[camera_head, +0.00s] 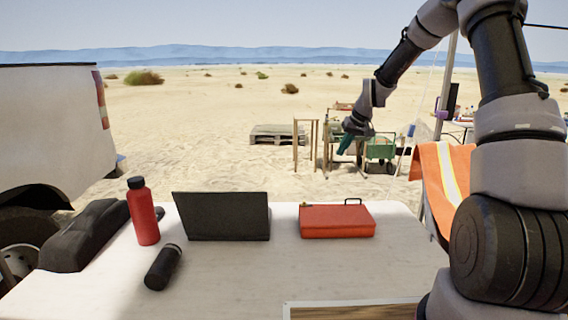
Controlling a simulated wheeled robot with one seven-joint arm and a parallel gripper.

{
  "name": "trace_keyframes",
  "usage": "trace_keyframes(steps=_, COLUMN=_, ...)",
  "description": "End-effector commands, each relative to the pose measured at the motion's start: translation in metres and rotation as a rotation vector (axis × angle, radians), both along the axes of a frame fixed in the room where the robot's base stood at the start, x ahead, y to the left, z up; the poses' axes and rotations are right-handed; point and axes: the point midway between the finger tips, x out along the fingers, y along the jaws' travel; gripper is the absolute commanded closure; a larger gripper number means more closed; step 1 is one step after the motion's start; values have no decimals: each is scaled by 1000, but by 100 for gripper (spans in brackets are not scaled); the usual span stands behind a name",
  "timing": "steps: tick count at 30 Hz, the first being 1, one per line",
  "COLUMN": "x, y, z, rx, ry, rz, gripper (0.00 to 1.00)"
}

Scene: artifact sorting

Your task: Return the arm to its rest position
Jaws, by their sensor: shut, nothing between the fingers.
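My arm (501,150) rises from the lower right, bends at the top edge and reaches down and away to the left. My gripper (345,144) is at its far end, small in the view, pointing down and slightly left above the ground beyond the table. It looks shut and empty, with teal-coloured fingers. It is well apart from the table (235,275) and everything on it.
On the table are a red bottle (143,212), a dark cylinder (163,267), a dark laptop (228,216), a red case (337,221) and a black bag (88,236). Beyond are a pallet (277,134), a green cart (380,150), an orange vest (440,182) and a white vehicle (50,125).

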Motion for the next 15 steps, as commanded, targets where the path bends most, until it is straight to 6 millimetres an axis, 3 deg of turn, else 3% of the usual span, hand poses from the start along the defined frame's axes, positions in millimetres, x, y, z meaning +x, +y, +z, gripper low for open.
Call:
trace_keyframes(steps=1, x=-15, y=0, z=25, rx=-24, ry=-10, rz=-11, gripper=100)
trace_keyframes(steps=6, x=-70, y=-5, z=87, rx=-72, ry=-20, rz=-74, gripper=100)
trace_keyframes(steps=15, x=-182, y=-17, z=172, rx=-88, ry=-58, rz=-221, gripper=100)
